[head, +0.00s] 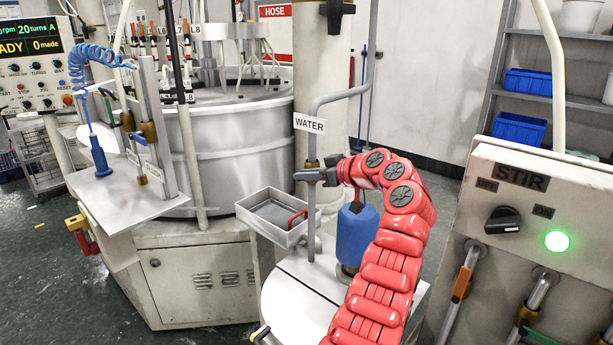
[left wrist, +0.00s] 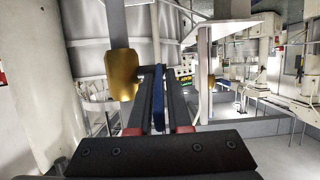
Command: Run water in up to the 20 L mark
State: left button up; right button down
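The water pipe (head: 313,205), labelled WATER, runs down to a white round top and carries a brass tap (head: 311,165). A brass fitting (left wrist: 122,75) shows close in the left wrist view. My left gripper (head: 332,173) is at the tap, against or very near its grey crosspiece. In the left wrist view its dark fingers (left wrist: 160,100) have a narrow blue strip (left wrist: 158,95) between them; whether they are shut on it is unclear. No 20 L mark or water level can be made out. My right gripper is not in view.
A grey tray (head: 265,215) with a red-handled item and a blue vessel (head: 357,235) flank the pipe. A large grey tub (head: 240,150) stands behind. A STIR panel (head: 535,215) with a lit green lamp is at right. The white round top (head: 290,300) has bare room.

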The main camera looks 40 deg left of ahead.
pick_arm(q)
jog(key=shift+o, duration=1.4)
jog(key=shift+d, duration=0.1)
jog(key=b+v, duration=0.2)
jog(key=v, duration=0.9)
jog(key=shift+d, duration=0.4)
jog(key=shift+r, duration=0.15)
